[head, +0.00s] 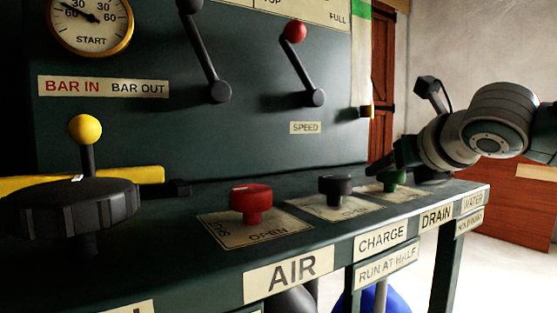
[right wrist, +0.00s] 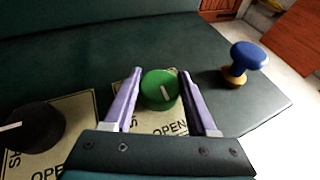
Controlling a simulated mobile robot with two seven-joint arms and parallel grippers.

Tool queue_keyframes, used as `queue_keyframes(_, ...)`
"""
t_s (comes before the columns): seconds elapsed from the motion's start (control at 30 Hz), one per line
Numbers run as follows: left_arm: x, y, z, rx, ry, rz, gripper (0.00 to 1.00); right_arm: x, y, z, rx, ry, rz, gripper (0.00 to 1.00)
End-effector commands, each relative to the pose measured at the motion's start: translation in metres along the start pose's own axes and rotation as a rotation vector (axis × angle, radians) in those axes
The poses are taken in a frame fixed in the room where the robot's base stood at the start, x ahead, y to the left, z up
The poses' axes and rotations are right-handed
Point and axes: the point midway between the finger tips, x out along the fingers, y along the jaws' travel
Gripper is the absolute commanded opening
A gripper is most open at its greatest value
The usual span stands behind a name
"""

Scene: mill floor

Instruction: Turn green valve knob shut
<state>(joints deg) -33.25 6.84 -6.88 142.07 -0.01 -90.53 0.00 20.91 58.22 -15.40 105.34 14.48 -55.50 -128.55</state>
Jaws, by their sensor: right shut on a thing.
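The green valve knob (right wrist: 155,97) sits on a cream plate (right wrist: 123,135) lettered OPEN, its other word partly hidden. The white mark on the knob's top points down and slightly right in the right wrist view, toward the word OPEN. My right gripper (right wrist: 161,76) is shut on the green knob, one pale finger on each side. In the head view the right gripper (head: 388,163) comes in from the right, and the green knob (head: 395,178) shows partly under it, above the DRAIN label (head: 436,217). My left gripper is not in view.
A black knob (head: 335,188) and a red knob (head: 251,200) stand on plates left of the green one. A blue knob (right wrist: 249,55) stands to its right. Levers, including a red-topped one (head: 295,32), rise behind. A large black handwheel (head: 70,208) is at left.

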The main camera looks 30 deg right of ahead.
Motion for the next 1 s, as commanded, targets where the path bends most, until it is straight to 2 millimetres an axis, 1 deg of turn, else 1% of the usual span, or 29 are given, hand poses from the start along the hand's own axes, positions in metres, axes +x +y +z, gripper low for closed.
queue_keyframes(0.03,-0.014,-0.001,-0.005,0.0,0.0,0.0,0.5,-0.003,0.001,0.006,0.007,0.005,-0.016,0.02)
queue_keyframes(0.3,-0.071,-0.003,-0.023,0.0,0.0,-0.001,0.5,-0.005,0.002,0.011,0.078,0.007,-0.185,0.02)
queue_keyframes(0.43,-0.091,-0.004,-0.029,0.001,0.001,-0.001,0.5,-0.004,0.002,0.009,0.123,0.005,-0.289,0.02)
queue_keyframes(0.53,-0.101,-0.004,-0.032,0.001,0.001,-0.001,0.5,-0.003,0.003,0.006,0.156,0.004,-0.368,0.02)
queue_keyframes(0.7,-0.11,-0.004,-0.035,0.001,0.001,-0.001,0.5,-0.001,0.002,0.004,0.206,0.001,-0.49,0.02)
queue_keyframes(1.0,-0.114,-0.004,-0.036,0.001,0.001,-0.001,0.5,0.0,0.001,0.002,0.267,0.001,-0.639,0.02)
